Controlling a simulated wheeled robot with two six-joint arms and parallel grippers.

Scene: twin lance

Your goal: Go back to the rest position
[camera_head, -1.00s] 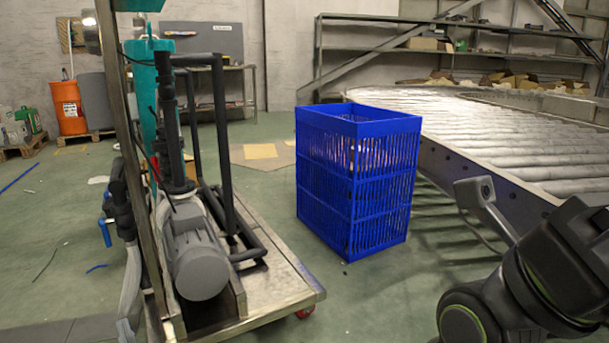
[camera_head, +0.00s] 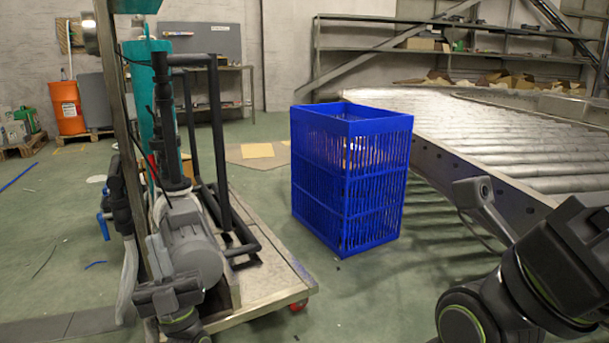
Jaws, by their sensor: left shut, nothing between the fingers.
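My left gripper (camera_head: 168,292) shows at the lower left of the head view, dark grey, with its fingers up. It is shut and empty. It appears in front of the grey motor of the pump cart (camera_head: 263,303); whether it touches the cart I cannot tell. Dark links of my right arm fill the lower right corner.
A tall blue plastic crate (camera_head: 372,190) stands on the green floor in the middle. A roller conveyor (camera_head: 480,125) runs along the right. An orange drum (camera_head: 67,108) stands at the far left. Open floor lies between the cart and the crate.

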